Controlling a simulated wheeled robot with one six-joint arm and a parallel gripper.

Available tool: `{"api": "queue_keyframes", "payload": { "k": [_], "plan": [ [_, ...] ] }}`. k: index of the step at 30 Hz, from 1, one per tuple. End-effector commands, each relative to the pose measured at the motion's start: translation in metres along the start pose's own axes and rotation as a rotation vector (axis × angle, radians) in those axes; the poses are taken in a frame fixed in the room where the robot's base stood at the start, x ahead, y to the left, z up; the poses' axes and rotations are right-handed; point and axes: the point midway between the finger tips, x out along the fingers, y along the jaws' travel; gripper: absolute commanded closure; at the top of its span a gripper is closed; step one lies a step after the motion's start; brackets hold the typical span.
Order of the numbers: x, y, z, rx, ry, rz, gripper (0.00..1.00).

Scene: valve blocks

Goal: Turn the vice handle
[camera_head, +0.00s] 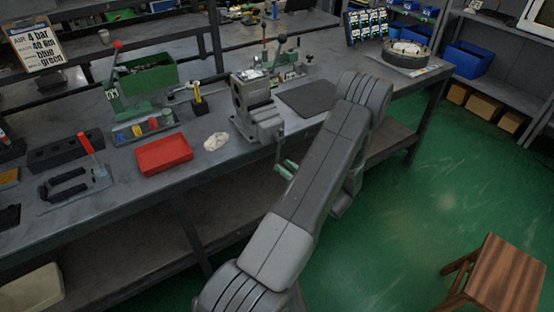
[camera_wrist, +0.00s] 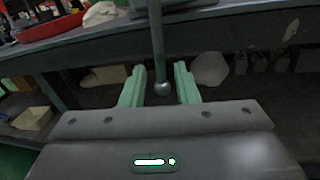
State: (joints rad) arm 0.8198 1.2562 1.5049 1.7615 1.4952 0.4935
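The grey vice (camera_head: 255,108) stands at the front edge of the workbench in the head view. Its handle (camera_head: 279,150) hangs down in front of the bench edge. In the wrist view the handle (camera_wrist: 157,42) is a thin, nearly vertical metal bar with a ball (camera_wrist: 162,88) at its lower end. My gripper (camera_head: 287,168) has green fingers and is at the handle's lower part. In the wrist view my gripper (camera_wrist: 160,68) is open, with one finger on each side of the bar. Gaps show on both sides of it. My arm hides part of the bench.
A red tray (camera_head: 164,155) and a white cloth (camera_head: 216,141) lie left of the vice. A dark mat (camera_head: 307,97) lies to its right. The bench edge and lower shelf (camera_head: 120,258) are close to my gripper. A wooden stool (camera_head: 508,274) stands on the green floor.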

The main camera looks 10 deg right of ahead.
Motion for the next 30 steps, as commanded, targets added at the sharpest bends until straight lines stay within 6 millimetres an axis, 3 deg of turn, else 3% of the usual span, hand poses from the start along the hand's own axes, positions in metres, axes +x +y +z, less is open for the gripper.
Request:
{"api": "queue_keyframes", "payload": {
  "k": [3, 9, 20, 24, 30],
  "plan": [
    [0.022, 0.001, 0.001, 0.0, 0.0, 0.004, 0.72],
    [0.043, 0.001, 0.001, 0.0, 0.0, 0.001, 0.72],
    [0.047, 0.0, 0.0, 0.0, 0.0, 0.0, 0.72],
    [0.047, 0.0, 0.0, 0.0, 0.0, 0.0, 0.99],
    [0.046, 0.0, 0.0, 0.0, 0.0, 0.0, 1.0]
  ]
}}
